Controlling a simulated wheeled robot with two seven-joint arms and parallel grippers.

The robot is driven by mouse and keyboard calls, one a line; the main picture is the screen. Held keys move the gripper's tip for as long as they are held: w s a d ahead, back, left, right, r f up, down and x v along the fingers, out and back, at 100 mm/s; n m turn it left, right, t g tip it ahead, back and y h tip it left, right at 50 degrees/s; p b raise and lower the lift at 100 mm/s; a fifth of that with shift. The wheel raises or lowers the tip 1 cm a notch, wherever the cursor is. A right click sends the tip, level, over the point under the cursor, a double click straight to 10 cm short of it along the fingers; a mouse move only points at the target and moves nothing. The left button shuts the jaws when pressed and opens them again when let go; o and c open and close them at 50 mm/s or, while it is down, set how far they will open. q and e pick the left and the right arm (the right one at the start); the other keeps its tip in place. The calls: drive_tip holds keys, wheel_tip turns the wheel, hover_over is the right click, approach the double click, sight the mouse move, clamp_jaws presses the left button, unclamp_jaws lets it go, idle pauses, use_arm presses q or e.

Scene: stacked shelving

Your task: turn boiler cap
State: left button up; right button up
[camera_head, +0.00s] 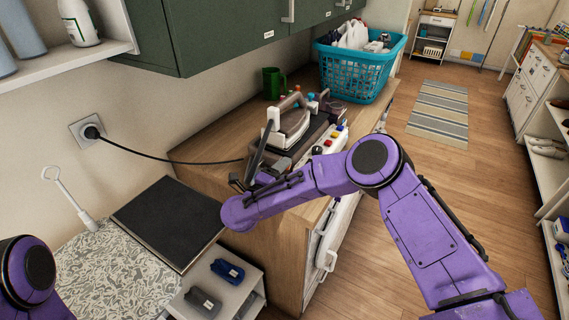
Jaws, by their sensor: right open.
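The boiler's light front panel (321,153) carries small red, yellow and blue parts. I cannot make out for sure which part is the boiler cap. My right gripper (251,180) is at the boiler's near left end, its dark fingers open; the purple wrist partly hides that end. I cannot tell whether the fingers touch anything. My left gripper is outside the view; only a purple part of that arm shows at the lower left.
A black cord runs from the wall socket (90,131) toward the boiler. Green cabinets (215,35) overhang the counter. Open floor lies to the right.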

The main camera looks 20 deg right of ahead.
drive_tip(key=w, duration=0.1)
drive_tip(key=w+d+f, duration=0.1)
drive_tip(key=w+f, duration=0.1)
drive_tip(key=shift+w+d, duration=0.15)
drive_tip(key=shift+w, duration=0.2)
drive_tip(key=shift+s+r, duration=0.2)
drive_tip(key=shift+s, duration=0.05)
drive_tip(key=shift+c, duration=0.3)
drive_tip(key=shift+s+r, duration=0.15)
drive_tip(key=shift+s, duration=0.1)
drive_tip(key=c, duration=1)
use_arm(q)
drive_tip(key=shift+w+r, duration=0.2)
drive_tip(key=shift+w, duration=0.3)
use_arm(e)
drive_tip(key=shift+w+r+g+y, duration=0.1)
drive_tip(key=shift+r+g+y, duration=0.15)
drive_tip(key=shift+g+y, duration=0.25)
